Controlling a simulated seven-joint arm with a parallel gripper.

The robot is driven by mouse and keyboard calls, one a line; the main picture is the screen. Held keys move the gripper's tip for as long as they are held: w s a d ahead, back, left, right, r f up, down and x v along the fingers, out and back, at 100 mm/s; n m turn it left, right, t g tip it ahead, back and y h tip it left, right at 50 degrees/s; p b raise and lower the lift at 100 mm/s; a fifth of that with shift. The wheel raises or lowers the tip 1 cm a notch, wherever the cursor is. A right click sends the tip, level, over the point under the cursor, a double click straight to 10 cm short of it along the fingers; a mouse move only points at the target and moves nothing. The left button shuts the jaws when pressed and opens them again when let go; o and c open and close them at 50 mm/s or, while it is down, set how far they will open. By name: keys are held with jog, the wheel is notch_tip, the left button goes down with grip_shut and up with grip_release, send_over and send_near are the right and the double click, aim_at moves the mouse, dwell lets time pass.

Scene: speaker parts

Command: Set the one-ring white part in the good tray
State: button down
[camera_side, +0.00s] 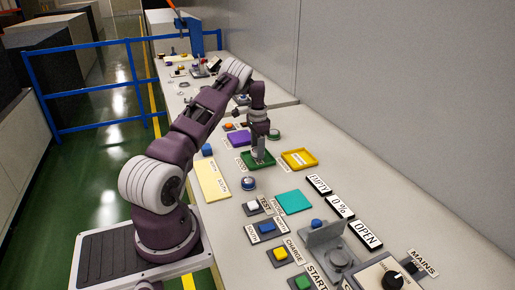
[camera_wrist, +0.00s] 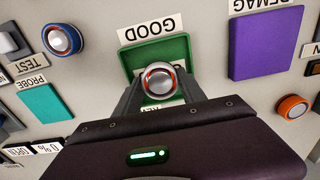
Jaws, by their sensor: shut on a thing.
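My gripper (camera_wrist: 158,88) is shut on a round part (camera_wrist: 158,79) with a silver domed top, a pale body and one orange-red ring. In the wrist view the part is over the green tray (camera_wrist: 178,48), which has a GOOD label beside it. In the side view my gripper (camera_side: 261,155) points down at the green tray (camera_side: 249,163), inside its outline. The fingers hide the part there, and I cannot tell whether it touches the tray floor.
A yellow tray (camera_side: 299,159) lies right of the green one. A purple DEMAG pad (camera_wrist: 265,45) and a teal PROBE pad (camera_wrist: 40,102) are nearby. A blue-ringed part (camera_wrist: 63,39) and an orange-ringed part (camera_wrist: 291,107) stand on the bench.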

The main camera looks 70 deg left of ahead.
jog(key=shift+f, duration=0.8)
jog(key=c, duration=0.6)
grip_release()
notch_tip(320, 180, up, 7)
